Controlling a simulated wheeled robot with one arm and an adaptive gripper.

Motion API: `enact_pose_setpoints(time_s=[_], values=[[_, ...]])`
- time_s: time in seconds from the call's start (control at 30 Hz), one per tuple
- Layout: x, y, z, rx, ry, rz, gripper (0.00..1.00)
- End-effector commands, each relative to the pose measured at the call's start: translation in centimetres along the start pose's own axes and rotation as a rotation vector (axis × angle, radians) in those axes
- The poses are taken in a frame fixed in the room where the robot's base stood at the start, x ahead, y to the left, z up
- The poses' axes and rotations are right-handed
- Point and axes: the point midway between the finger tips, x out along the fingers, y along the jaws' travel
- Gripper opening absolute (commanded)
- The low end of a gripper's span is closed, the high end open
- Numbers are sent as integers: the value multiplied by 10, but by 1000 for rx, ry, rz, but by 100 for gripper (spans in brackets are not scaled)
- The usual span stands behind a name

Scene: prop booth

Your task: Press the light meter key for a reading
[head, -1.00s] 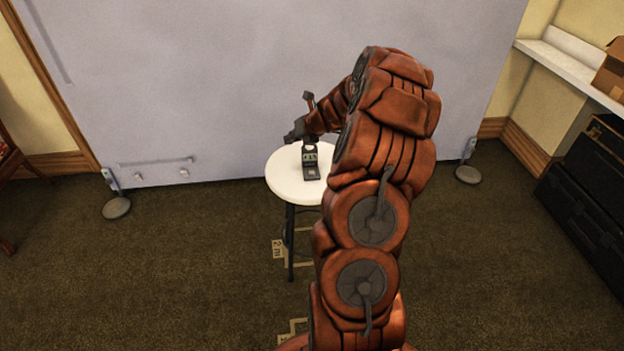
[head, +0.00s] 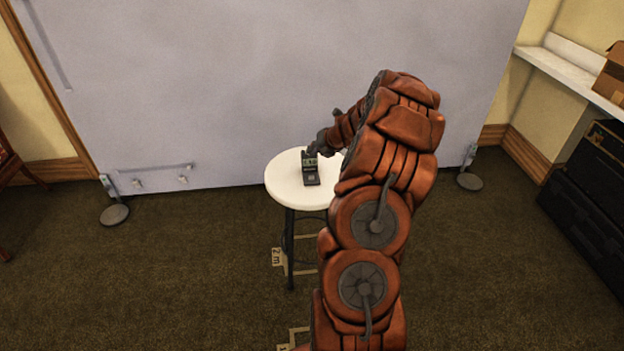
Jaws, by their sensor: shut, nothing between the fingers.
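The light meter (head: 311,177) is a small dark device on the round white stool top (head: 284,182). Its raised back part carries a pale greenish display, and a lower dark part extends toward me. The key is too small to make out. My gripper (head: 313,151) is shut and empty, at the upper edge of the meter in the picture. It slightly overlaps the meter's raised part, and I cannot tell whether it touches. My arm covers the right part of the stool top.
A large grey panel (head: 230,90) on round feet stands behind the stool. A white shelf (head: 570,72) with a cardboard box (head: 612,75) and black cases (head: 585,215) are at the right. The carpet around the stool is mostly clear.

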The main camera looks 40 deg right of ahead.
Motion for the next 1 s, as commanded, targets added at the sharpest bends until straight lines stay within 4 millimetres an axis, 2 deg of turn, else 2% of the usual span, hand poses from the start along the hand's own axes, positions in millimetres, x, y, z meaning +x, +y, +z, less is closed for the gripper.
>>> enact_pose_setpoints(time_s=[1.0], values=[[53,-38,-39,1,2,0,0]])
